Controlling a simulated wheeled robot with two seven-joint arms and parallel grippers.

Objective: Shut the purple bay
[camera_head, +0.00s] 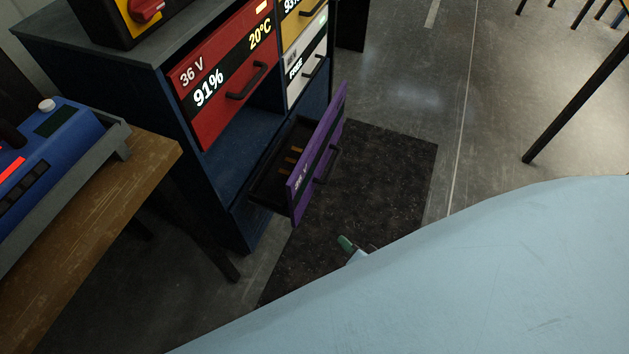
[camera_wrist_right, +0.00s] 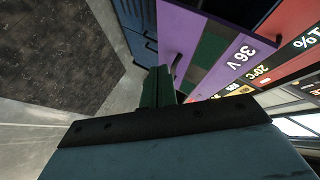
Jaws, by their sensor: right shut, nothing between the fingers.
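The purple bay (camera_head: 317,160) is a drawer at the bottom of the dark blue cabinet, and it stands pulled out. Its purple front has a dark band and a black handle (camera_head: 327,165); its dark inside shows from above. My right gripper (camera_head: 347,243) shows only its green fingertips, in front of and below the purple front with a gap in the picture. The rest is hidden behind my pale blue arm. In the right wrist view the green fingers (camera_wrist_right: 159,87) are together and empty, beside the purple front (camera_wrist_right: 208,38) marked 36 V. My left gripper is out of view.
The cabinet (camera_head: 222,180) also has shut red (camera_head: 222,75), yellow (camera_head: 303,20) and white (camera_head: 307,66) bays above. A wooden bench (camera_head: 130,170) with a blue device (camera_head: 50,140) stands at left.

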